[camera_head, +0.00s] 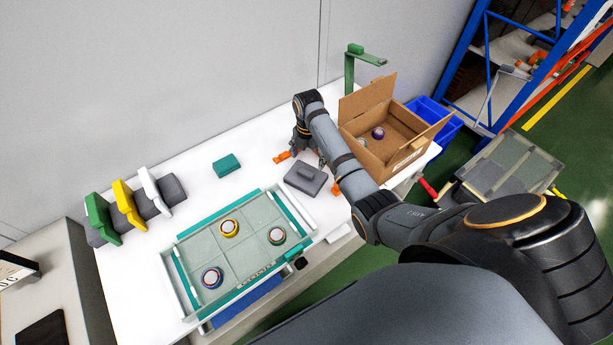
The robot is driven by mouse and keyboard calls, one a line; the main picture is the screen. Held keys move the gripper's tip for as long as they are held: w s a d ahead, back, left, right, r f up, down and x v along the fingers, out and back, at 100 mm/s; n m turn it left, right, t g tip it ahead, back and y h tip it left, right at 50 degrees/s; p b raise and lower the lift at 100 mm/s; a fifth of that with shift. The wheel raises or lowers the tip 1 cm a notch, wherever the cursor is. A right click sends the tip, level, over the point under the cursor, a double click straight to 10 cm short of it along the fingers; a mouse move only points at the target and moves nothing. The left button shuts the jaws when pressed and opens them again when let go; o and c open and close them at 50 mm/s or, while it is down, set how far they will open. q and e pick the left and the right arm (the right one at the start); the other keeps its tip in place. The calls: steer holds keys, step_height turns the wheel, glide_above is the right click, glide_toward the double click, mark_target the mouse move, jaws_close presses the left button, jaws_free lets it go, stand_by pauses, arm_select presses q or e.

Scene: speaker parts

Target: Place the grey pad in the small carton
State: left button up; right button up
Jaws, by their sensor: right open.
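The grey pad (303,180), a flat dark grey block with a raised grip on top, lies on the white table right of the middle. My right gripper (309,172) is open, its orange fingertips apart on the far-left and right sides of the pad. I cannot tell whether it touches the pad. The small carton (408,158) is an open brown cardboard box with raised flaps at the table's right end. It holds round speaker parts (378,132). My left gripper is not in view.
A teal-edged tray (222,300) with several round parts stands at the front. A teal block (227,164) lies behind it. Green, yellow and white upright pieces (124,204) stand on the left. A green post (349,75) stands behind the carton; blue bins (436,114) are beyond it.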

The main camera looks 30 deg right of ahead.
mark_target(306, 172)
steer(key=shift+a+f, duration=0.15)
steer(key=shift+f, duration=0.15)
steer(key=shift+s+a+f+p, duration=0.1)
steer(key=shift+a+f+p, duration=0.05)
steer(key=shift+f+p, duration=0.25)
step_height(306, 172, down, 4)
steer(key=shift+s+a+r+p, duration=0.1)
steer(key=shift+a+p, duration=0.05)
steer(key=shift+p, duration=0.25)
steer(key=shift+f, duration=0.25)
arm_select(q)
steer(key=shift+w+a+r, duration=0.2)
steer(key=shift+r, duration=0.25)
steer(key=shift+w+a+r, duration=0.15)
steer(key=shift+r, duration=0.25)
arm_select(e)
steer(key=c, duration=1.1)
steer(key=shift+r, duration=0.1)
